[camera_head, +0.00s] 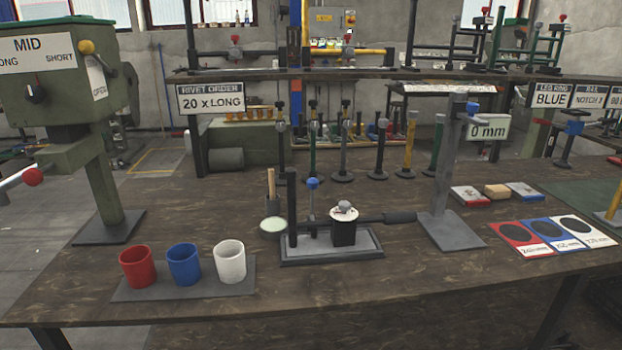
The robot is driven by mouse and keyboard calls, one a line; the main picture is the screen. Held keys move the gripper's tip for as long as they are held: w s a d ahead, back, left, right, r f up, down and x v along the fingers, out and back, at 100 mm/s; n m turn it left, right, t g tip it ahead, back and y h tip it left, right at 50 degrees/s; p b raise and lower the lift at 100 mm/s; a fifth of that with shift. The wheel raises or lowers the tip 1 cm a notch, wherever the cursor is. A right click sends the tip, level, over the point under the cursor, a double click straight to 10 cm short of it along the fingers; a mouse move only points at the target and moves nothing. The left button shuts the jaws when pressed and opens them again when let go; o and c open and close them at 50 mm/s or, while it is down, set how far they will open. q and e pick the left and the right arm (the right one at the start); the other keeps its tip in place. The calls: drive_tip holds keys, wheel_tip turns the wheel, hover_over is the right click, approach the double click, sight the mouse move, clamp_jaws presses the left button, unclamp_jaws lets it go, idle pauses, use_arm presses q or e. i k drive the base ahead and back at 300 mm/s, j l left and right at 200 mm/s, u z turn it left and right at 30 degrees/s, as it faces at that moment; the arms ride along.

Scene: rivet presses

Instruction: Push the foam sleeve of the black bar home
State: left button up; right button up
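Whether the bar's tip is flush inside the sleeve is too small to tell. A black upright post (292,210) and a blue-topped rod (312,200) stand on the tray's left. Neither of my grippers is in view.
Red (138,267), blue (184,265) and white (230,262) cups stand front left. A green press (65,80) is at left. A grey stand (440,190) with a "0 mm" sign is right of the sleeve. Coloured cards (553,235) lie at right. The front middle bench is clear.

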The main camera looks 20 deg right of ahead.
sight(407, 216)
drive_tip(key=z, duration=1.25)
drive_tip(key=i+l+z, duration=0.1)
drive_tip(key=i+l, duration=0.15)
drive_tip(key=l, duration=0.2)
drive_tip(key=i+l+z, duration=0.1)
drive_tip(key=i+l, duration=0.15)
drive_tip(key=l, duration=0.2)
drive_tip(key=i+l+z, duration=0.1)
drive_tip(key=i+l, duration=0.15)
drive_tip(key=l, duration=0.15)
